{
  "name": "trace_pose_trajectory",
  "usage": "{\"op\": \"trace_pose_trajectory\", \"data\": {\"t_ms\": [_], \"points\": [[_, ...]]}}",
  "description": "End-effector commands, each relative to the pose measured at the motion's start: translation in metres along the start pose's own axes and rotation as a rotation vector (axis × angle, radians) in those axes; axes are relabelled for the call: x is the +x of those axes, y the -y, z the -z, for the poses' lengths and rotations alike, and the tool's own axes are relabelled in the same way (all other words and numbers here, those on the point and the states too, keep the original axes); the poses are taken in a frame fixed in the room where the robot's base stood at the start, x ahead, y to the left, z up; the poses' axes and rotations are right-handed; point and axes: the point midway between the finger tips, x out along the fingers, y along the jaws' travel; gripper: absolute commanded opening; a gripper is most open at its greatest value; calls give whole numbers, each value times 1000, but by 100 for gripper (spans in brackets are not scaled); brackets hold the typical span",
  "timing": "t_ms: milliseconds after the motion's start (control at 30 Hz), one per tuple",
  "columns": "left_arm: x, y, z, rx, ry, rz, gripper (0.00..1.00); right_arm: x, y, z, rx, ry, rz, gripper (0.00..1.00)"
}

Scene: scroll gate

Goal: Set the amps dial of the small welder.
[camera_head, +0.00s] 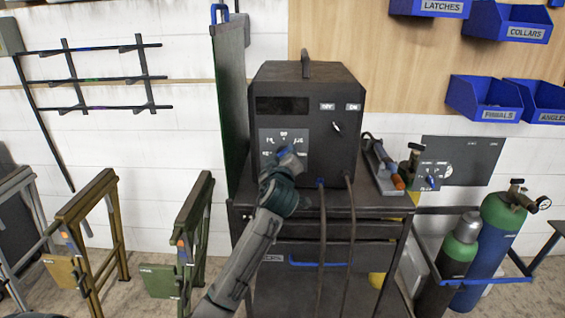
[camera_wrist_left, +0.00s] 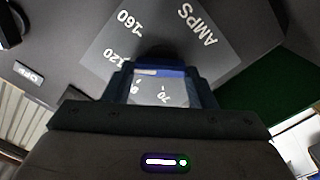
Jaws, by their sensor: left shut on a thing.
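The small welder (camera_head: 305,110) is a dark box with a top handle, standing on a cart. Its grey amps panel (camera_head: 270,137) is on the left of its front face. My left gripper (camera_head: 287,160) is at this panel, shut on the amps dial, whose blue part (camera_wrist_left: 160,71) shows between the fingers in the left wrist view. The wrist view shows the word AMPS and the marks 160 and 120 on the panel (camera_wrist_left: 150,35). The fingers hide much of the dial, so I cannot tell its exact setting. My right gripper is out of view.
A switch (camera_head: 337,127) with two labels is right of the panel. Two cables (camera_head: 322,215) hang from the welder front. A green screen (camera_head: 229,105) stands close on the left. Gas cylinders (camera_head: 490,240) and another small dial (camera_head: 432,181) are at right.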

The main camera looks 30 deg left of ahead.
Motion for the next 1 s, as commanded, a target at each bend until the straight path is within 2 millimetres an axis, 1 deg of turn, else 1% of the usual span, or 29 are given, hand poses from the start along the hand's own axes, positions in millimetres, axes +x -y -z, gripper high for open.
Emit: {"op": "trace_pose_trajectory", "data": {"t_ms": [400,433,500,533,833,933,1000], "points": [[0,0,0,-5,0,1,28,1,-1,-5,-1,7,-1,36],[0,0,0,-5,0,1,57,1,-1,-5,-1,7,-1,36],[0,0,0,-5,0,1,70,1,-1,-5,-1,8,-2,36],[0,0,0,-5,0,1,73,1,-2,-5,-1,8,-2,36],[-2,0,0,-5,0,0,73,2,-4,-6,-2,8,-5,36],[-11,1,-2,-6,1,-1,73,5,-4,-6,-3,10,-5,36],[-22,1,-2,-6,1,-1,73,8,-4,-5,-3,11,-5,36]]}}
